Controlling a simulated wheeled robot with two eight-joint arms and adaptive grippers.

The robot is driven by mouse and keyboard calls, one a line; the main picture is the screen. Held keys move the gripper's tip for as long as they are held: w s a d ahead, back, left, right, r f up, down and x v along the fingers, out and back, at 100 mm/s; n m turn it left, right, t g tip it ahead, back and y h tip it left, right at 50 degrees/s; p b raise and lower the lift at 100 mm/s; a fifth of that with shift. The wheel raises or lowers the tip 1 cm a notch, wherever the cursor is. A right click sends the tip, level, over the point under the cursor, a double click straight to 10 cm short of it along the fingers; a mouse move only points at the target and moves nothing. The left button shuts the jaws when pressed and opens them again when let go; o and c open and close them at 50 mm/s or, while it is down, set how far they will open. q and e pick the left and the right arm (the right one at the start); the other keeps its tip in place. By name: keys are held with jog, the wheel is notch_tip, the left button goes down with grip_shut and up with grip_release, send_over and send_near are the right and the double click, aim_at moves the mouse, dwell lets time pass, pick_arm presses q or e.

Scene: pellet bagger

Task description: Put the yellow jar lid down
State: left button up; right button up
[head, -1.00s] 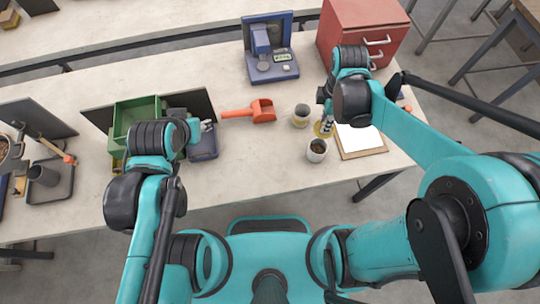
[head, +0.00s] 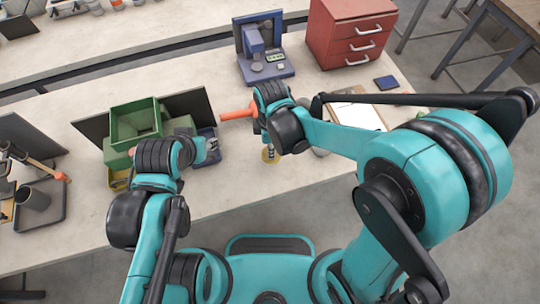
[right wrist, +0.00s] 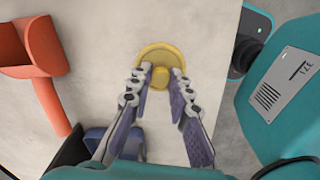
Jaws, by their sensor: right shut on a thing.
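The yellow jar lid (right wrist: 150,52) is a round disc with a small knob in the right wrist view. I cannot tell whether the lid touches the table. My left gripper (head: 212,145) is over the blue tray beside the green hopper, away from the lid; its fingers are too small to read.
An orange scoop (right wrist: 40,45) lies left of the lid, its handle (head: 237,114) showing in the head view. A blue scale (head: 265,68) and red drawer cabinet (head: 350,32) stand behind. A clipboard (head: 357,113) lies right, partly behind my arm.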

notch_tip(320, 180, down, 4)
jog(key=shift+a+f+b, duration=0.15)
jog(key=shift+b, duration=0.75)
jog(key=shift+w, duration=0.1)
jog(key=shift+f, duration=0.15)
jog(key=o, duration=0.8)
